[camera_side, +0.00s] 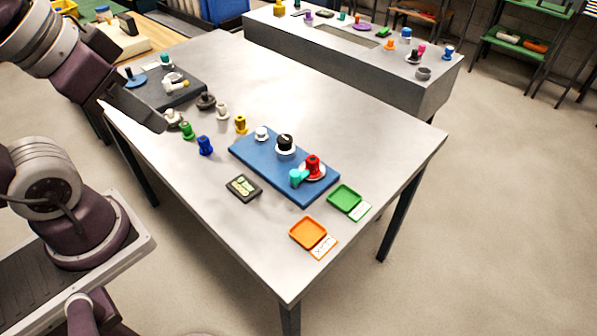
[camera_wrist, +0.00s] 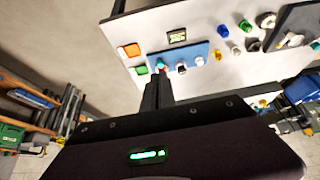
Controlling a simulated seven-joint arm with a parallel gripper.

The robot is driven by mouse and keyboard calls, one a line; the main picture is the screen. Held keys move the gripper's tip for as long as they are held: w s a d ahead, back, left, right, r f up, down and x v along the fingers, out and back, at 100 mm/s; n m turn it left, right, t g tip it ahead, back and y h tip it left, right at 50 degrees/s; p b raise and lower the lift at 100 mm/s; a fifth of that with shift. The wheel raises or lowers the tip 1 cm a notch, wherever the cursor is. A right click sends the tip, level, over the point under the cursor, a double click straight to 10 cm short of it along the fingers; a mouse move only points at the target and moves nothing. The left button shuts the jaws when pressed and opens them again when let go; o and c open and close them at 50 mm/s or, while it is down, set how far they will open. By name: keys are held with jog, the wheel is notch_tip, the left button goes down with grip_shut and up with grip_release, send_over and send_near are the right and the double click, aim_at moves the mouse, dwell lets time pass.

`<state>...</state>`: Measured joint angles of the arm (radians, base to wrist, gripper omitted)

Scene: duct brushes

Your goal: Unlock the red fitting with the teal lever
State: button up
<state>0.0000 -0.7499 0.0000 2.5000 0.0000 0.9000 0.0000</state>
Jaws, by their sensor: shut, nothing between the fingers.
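The red fitting (camera_side: 313,166) stands upright on a white round base at the right end of the blue board (camera_side: 264,171). The teal lever (camera_side: 297,177) sits beside the fitting's base, on its front-left side. In the wrist view the blue board (camera_wrist: 184,52) is small and far off, and the fitting is mostly hidden behind my fingers. My gripper (camera_wrist: 158,80) is shut and empty, high above the table. In the side view my gripper (camera_side: 150,122) hangs over the table's left part, well away from the fitting.
A black knob (camera_side: 285,143) and a small white fitting (camera_side: 262,133) share the board. A dark display box (camera_side: 244,188) lies in front. Green (camera_side: 346,198) and orange (camera_side: 308,233) trays lie right. Blue (camera_side: 205,145), green and yellow fittings stand left. The table's far middle is clear.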

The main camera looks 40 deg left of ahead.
jog(key=o, duration=0.4)
jog(key=shift+w+r, duration=0.15)
jog(key=shift+w, duration=0.1)
jog(key=shift+c, duration=0.2)
jog(key=o, duration=0.6)
jog(key=w, duration=0.2)
jog(key=w+r+m+g, duration=0.1)
jog(key=w, duration=0.1)
jog(key=w+g, duration=0.1)
jog(key=w, duration=0.1)
jog(key=shift+w+d+r+m, duration=0.15)
jog(key=shift+d+r+m, duration=0.05)
jog(key=shift+r+m, duration=0.1)
jog(key=m+g+y, duration=0.3)
jog(key=m+g, duration=0.4)
send_over(296, 172)
jog(key=w+d, duration=0.2)
notch_tip(296, 172, down, 22)
jog(key=x, duration=0.8)
jog(key=shift+w+d+f, duration=0.2)
jog(key=shift+w+f, duration=0.05)
grip_shut()
